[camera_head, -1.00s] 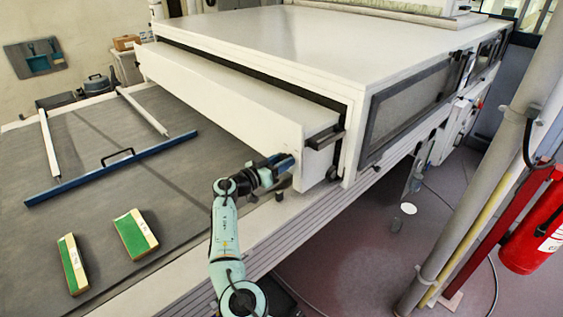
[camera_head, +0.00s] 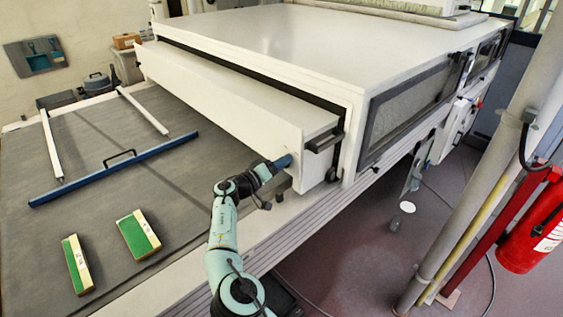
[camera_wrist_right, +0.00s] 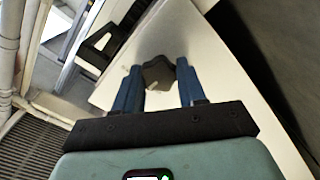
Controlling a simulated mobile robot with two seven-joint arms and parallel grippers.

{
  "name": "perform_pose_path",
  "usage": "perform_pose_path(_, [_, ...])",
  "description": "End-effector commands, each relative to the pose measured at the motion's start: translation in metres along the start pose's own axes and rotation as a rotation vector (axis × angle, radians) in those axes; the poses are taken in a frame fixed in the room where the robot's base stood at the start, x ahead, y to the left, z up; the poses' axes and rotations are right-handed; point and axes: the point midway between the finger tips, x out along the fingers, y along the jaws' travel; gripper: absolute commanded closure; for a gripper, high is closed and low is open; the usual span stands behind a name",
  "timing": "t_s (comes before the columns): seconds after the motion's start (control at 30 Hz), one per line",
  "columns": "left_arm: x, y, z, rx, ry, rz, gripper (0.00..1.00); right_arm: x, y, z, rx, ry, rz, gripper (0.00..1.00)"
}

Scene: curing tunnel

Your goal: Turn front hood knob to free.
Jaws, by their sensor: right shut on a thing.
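The front hood knob (camera_wrist_right: 158,73) is a dark grey, angular knob with a small pale mark, on the white end face of the hood in the right wrist view. My right gripper (camera_wrist_right: 159,76) is shut on it, one blue finger on each side. In the head view my right gripper (camera_head: 286,161) reaches the near end of the white front hood (camera_head: 235,105). The knob is hidden there behind the fingers. I cannot read which setting the knob points to. My left gripper is not in view.
A black handle (camera_head: 325,141) sits just right of the gripper. A blue bar (camera_head: 112,170) and two green-and-tan blocks (camera_head: 138,234) (camera_head: 77,265) lie on the dark belt (camera_head: 185,188). A grey post (camera_head: 480,190) and a red extinguisher (camera_head: 530,230) stand at right.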

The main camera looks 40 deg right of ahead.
Motion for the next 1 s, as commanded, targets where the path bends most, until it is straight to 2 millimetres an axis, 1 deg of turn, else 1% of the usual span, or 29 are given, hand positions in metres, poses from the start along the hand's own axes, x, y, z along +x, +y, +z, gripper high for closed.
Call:
perform_pose_path(0.3, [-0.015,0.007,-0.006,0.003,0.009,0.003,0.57,0.0,0.0,0.0,-0.3,-0.004,-0.004,0.9])
perform_pose_path(0.6, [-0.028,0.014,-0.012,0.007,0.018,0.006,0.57,0.0,0.0,0.0,-0.561,-0.004,-0.004,0.9])
perform_pose_path(0.8, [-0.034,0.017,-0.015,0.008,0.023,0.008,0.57,0.0,0.0,0.0,-0.691,-0.004,-0.002,0.9])
perform_pose_path(1.0, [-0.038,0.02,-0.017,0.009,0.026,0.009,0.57,0.0,-0.001,0.001,-0.773,-0.004,-0.002,0.9])
